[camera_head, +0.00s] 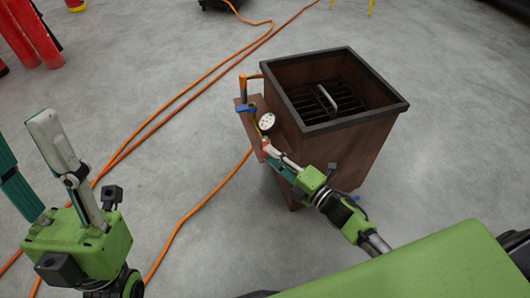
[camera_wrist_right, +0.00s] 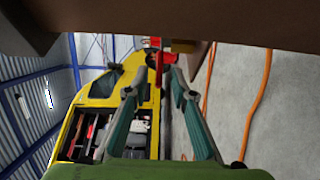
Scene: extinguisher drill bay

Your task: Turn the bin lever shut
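The bin (camera_head: 350,150) is a dark rust-brown open box with a grate and a grey handle inside. A side plate on its left carries a white gauge (camera_head: 267,121), a blue lever (camera_head: 246,108) and a small red lever (camera_head: 265,144). My right gripper (camera_head: 268,150) reaches this plate from below right. In the right wrist view its fingers close in on the red lever (camera_wrist_right: 158,60), beside a brass fitting (camera_wrist_right: 183,46); the tips hide part of it. My left gripper (camera_head: 22,128) stands at the left, fingers spread and empty, away from the bin.
Orange hoses (camera_head: 190,90) run over the grey floor left of the bin, one up to its plate. Red cylinders (camera_head: 32,35) stand at the top left. A yellow vehicle (camera_wrist_right: 88,105) shows in the right wrist view. The floor around the bin is otherwise open.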

